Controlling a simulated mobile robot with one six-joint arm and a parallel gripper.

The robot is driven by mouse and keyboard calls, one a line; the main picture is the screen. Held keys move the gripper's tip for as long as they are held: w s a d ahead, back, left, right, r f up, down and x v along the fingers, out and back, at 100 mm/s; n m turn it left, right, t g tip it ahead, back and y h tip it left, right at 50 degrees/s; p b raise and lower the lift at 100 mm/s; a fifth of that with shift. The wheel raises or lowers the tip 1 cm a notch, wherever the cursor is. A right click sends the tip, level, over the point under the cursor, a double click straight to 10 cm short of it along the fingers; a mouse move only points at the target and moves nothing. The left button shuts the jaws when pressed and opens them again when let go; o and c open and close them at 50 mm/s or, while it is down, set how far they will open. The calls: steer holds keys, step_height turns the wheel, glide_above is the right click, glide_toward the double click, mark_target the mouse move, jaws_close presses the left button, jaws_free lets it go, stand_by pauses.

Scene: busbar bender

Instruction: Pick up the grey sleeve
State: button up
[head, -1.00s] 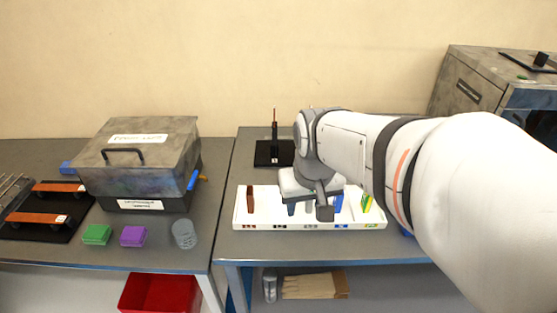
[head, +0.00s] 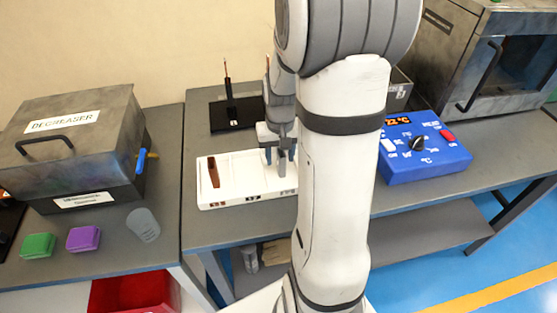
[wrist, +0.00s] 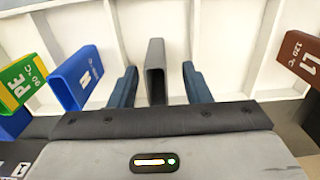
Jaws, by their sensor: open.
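The grey sleeve (wrist: 156,70) stands in the white tray and shows in the wrist view between the two blue-grey fingers of my gripper (wrist: 159,72). The fingers are open, one on each side, with a visible gap to the sleeve on both sides. In the head view my gripper (head: 276,150) is low over the white tray (head: 238,197). I cannot clearly make out the grey sleeve there, since my arm and fingers cover that part of the tray.
In the wrist view a blue sleeve (wrist: 76,78) and a yellow-green sleeve (wrist: 20,82) stand left; a brown sleeve (wrist: 302,62) stands right. A black stand (head: 231,112) is behind the tray. A blue control box (head: 425,150) is right of my arm.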

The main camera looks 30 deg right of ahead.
mark_target(281, 164)
step_height(281, 164, down, 4)
steer(key=shift+d+r, duration=0.15)
jaws_close()
stand_by(0.4)
